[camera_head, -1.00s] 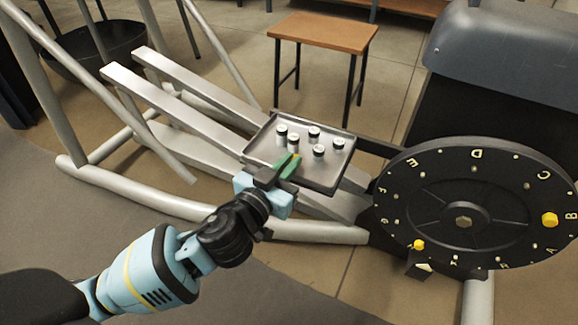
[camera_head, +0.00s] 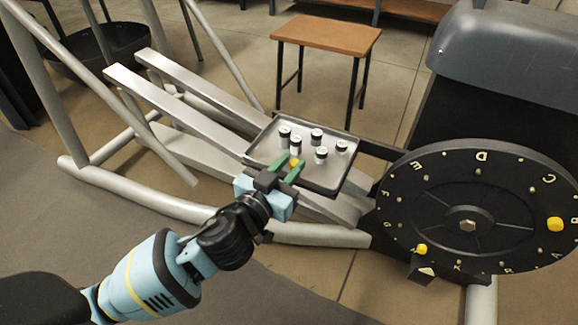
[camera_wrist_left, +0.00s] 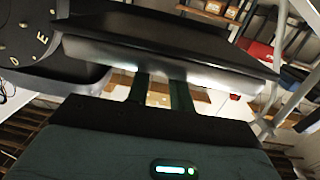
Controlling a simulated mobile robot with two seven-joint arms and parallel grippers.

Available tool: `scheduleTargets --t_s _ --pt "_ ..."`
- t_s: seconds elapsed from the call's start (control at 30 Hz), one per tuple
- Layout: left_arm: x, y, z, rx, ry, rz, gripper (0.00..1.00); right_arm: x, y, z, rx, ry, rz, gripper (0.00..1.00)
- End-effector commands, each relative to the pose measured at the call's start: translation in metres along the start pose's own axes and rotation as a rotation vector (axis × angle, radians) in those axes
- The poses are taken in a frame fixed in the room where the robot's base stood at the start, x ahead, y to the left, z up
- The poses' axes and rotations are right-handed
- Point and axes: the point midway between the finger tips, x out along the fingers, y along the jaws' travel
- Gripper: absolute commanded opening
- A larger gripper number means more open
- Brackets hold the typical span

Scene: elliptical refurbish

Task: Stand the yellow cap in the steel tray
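The steel tray (camera_head: 318,187) rests on the grey rails with its rim up. A small yellow cap (camera_head: 294,162) shows at its near side, between the fingertips of my left gripper (camera_head: 290,163). The green fingers stand apart with a gap around the cap. Whether the cap stands upright is too small to tell. In the left wrist view the two fingers (camera_wrist_left: 160,88) are also apart, and the tray's dark side (camera_wrist_left: 170,52) hides their tips and the cap. My right gripper is not in view.
Several white-and-black caps (camera_head: 317,137) stand in the tray beyond the fingers. A black lettered wheel (camera_head: 440,215) with a yellow knob (camera_head: 555,224) is close on the right. A yellow-topped pointer (camera_head: 421,249) sits at its lower edge. A wooden table (camera_head: 327,34) stands behind.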

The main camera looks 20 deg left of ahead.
Motion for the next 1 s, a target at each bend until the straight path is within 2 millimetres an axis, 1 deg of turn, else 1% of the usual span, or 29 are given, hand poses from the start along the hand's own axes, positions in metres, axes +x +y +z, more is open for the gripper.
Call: scheduleTargets --t_s 0.03,0.27,0.37,0.5,0.57,0.77,1.0 --pt "-0.003 0.005 0.012 -0.003 -0.024 0.011 0.30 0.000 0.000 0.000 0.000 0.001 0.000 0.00" --pt "-0.003 0.006 0.012 -0.004 -0.026 0.013 0.30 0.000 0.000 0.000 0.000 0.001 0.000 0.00" --pt "-0.003 0.006 0.009 -0.004 -0.026 0.013 0.30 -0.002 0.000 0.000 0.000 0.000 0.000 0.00" --pt "-0.003 0.005 -0.005 -0.001 -0.022 0.014 0.30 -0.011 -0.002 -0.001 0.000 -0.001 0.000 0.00" --pt "-0.011 0.006 -0.001 -0.006 -0.026 0.013 0.30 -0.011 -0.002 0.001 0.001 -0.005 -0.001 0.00" --pt "-0.035 0.004 -0.005 -0.005 -0.019 0.009 0.30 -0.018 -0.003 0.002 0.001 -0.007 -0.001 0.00" --pt "-0.070 0.004 -0.006 -0.005 -0.017 0.009 0.30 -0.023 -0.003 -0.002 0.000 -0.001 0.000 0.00"
